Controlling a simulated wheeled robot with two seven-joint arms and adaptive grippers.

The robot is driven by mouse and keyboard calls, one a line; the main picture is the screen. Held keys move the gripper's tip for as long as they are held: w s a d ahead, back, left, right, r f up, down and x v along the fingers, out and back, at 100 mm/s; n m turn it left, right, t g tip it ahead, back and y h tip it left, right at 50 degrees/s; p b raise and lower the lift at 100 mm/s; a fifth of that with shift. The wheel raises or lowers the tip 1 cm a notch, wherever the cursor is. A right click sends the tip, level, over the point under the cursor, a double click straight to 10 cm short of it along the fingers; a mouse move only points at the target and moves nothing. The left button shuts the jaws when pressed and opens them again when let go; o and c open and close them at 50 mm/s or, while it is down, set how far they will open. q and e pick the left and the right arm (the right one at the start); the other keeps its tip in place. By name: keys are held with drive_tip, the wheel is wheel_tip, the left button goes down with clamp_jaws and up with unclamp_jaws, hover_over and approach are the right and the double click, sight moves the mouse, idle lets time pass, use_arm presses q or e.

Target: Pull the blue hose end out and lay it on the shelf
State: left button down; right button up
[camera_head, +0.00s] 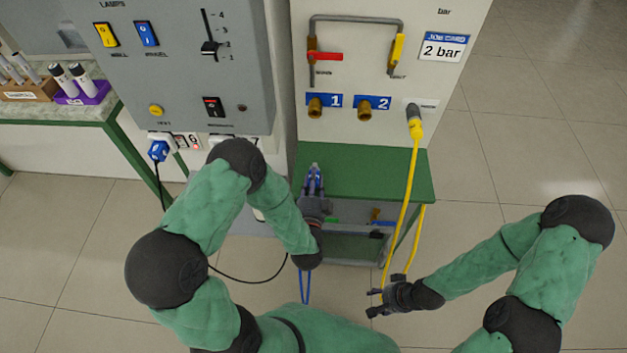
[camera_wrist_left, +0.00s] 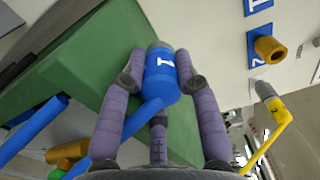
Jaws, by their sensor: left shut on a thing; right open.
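My left gripper (camera_head: 314,180) is shut on the blue hose end (camera_wrist_left: 161,78), which is marked 1. The hose end lies between the purple fingers in the left wrist view. In the head view it is mostly hidden by the gripper. It is clear of the wall ports and over the green shelf (camera_head: 370,175); I cannot tell whether it touches the shelf. The brass port 1 (camera_head: 316,108) is bare. The blue hose (camera_head: 305,288) hangs down behind my arm. My right gripper (camera_head: 377,302) is open, low at the right.
The brass port 2 (camera_head: 365,112) is bare as well. A yellow hose (camera_head: 409,180) hangs from a grey fitting (camera_head: 413,111) past the shelf's right side, down by my right gripper. A lower level under the shelf holds small coloured parts.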

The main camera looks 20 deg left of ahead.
use_arm(q)
drive_tip(key=shift+s+f, duration=0.1)
drive_tip(key=shift+f, duration=0.15)
drive_tip(key=c, duration=0.8)
unclamp_jaws()
drive_tip(key=shift+c, duration=0.2)
drive_tip(key=shift+s+f, duration=0.1)
drive_tip(key=shift+f, duration=0.05)
drive_tip(key=shift+d, duration=0.1)
drive_tip(key=shift+s+d+f, duration=0.2)
drive_tip(key=shift+s, duration=0.45)
drive_tip(key=r+v, duration=0.1)
drive_tip(key=v, duration=0.9)
drive_tip(key=shift+s+r, duration=0.15)
